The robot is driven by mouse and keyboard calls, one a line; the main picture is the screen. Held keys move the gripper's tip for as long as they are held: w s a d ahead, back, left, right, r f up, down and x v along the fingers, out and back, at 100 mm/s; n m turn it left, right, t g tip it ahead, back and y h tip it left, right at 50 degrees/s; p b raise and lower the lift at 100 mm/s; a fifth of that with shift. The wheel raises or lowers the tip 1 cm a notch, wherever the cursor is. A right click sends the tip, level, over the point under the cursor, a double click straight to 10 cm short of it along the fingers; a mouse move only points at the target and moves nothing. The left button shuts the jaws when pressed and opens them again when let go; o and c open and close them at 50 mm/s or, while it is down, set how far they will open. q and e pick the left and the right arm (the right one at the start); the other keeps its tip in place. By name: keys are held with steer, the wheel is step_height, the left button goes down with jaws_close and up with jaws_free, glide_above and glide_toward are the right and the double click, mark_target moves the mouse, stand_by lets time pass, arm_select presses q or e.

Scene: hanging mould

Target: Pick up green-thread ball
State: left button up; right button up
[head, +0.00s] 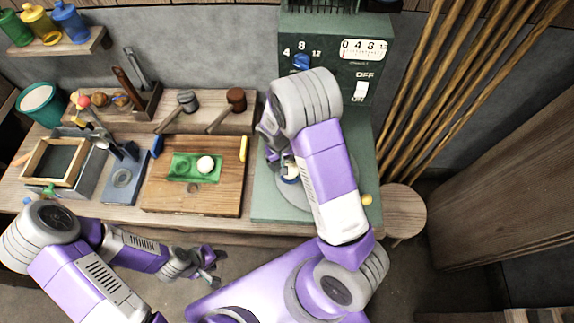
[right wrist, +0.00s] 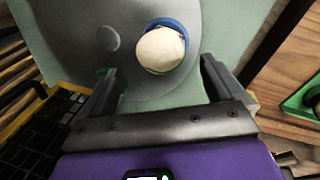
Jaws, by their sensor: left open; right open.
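A cream ball (right wrist: 160,50) sits in a blue ring on a grey round plate (right wrist: 60,20) in the right wrist view. I cannot make out green thread on it. Another cream ball (head: 205,164) lies on a green mould (head: 181,167). My left gripper (head: 214,265) is open and empty in front of the bench.
The green machine (head: 325,55) with dial and switch stands behind the plate. A wooden board (head: 160,200) carries the green mould. Poles (head: 440,90) and a stool (head: 403,212) stand right.

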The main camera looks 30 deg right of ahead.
mark_target(290, 168)
steer(key=f, duration=0.5)
steer(key=shift+s+d+f+b, duration=0.2)
steer(key=shift+d+b, duration=0.1)
steer(key=shift+d, duration=0.1)
steer(key=shift+w, duration=0.1)
steer(key=c, duration=1.2)
